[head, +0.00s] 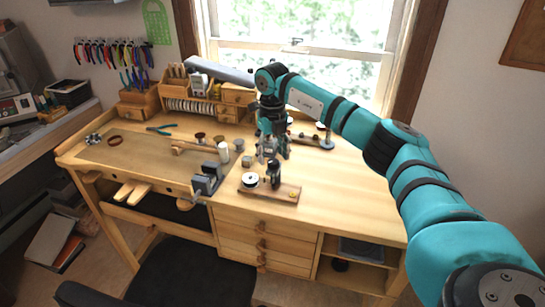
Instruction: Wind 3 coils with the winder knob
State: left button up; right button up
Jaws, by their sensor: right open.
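The winder is a small wooden board (268,194) lying near the front edge of the workbench. A white spool (250,180) sits on its left part and a dark upright piece (274,174) near its middle. A small yellowish part (293,195), which looks like the knob, is at its right end. My right gripper (272,156) points down, open and empty, above and behind the board, apart from the knob. Coils are too small to make out. My left gripper is not in view.
A grey vise (207,179) stands on the bench just left of the winder. A small metal block (247,161) and a white cylinder (224,152) are behind it. A wooden organizer (200,100) stands at the back. The bench top to the right (345,185) is clear.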

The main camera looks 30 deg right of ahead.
aim_at(272, 160)
notch_tip(272, 160, up, 10)
jog(key=shift+r, duration=0.25)
dwell(0.5)
